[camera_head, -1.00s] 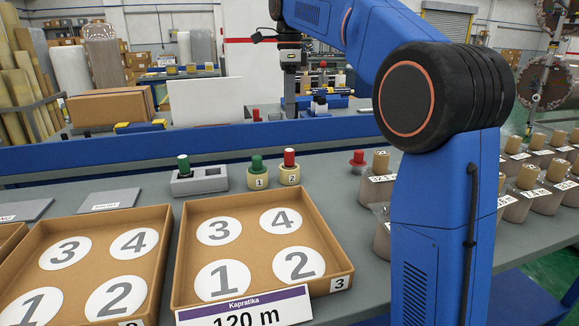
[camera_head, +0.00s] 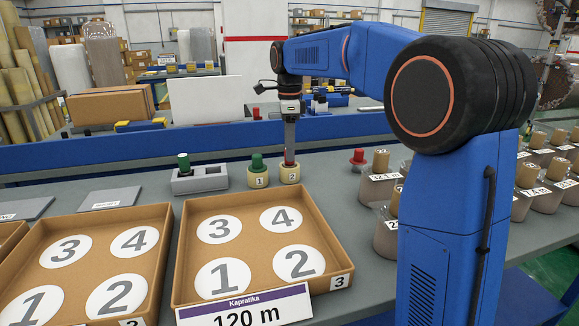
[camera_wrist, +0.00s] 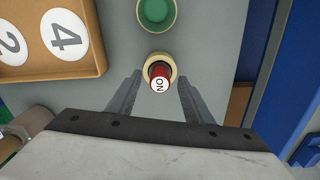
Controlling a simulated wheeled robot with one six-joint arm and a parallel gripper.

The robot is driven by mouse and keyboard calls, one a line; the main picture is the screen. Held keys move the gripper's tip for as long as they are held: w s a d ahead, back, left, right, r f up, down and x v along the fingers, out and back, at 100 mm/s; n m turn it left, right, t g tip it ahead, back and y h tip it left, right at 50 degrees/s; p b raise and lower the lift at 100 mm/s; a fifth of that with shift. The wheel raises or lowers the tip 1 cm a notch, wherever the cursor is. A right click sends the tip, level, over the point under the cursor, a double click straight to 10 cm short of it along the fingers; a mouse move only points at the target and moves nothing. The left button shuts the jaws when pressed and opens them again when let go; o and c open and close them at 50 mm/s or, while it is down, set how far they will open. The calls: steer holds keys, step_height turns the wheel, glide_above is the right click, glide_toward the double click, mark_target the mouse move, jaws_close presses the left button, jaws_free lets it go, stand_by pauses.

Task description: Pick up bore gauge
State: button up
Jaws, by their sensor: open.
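A red-topped gauge (camera_wrist: 159,74) marked "NO" stands upright in a cream ring holder labelled 2 (camera_head: 290,174). A green-topped gauge (camera_head: 257,163) stands in holder 1 beside it, and also shows in the wrist view (camera_wrist: 156,12). Another green-topped gauge (camera_head: 184,163) stands in a grey block (camera_head: 205,178). The pictures do not say which is called the bore gauge. My gripper (camera_head: 289,150) points down over the red-topped gauge and partly hides it in the head view. In the wrist view its open fingers lie on either side of the red top, with gaps showing.
Cardboard trays with numbered circles (camera_head: 342,262) stand in front. Wrapped rolls (camera_head: 377,186) stand at the right, with another red-topped piece (camera_head: 358,158) near them. A blue rail (camera_head: 120,154) runs behind.

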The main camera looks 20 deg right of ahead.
mark_target(290, 163)
steer(key=shift+f, duration=1.15)
jaws_close()
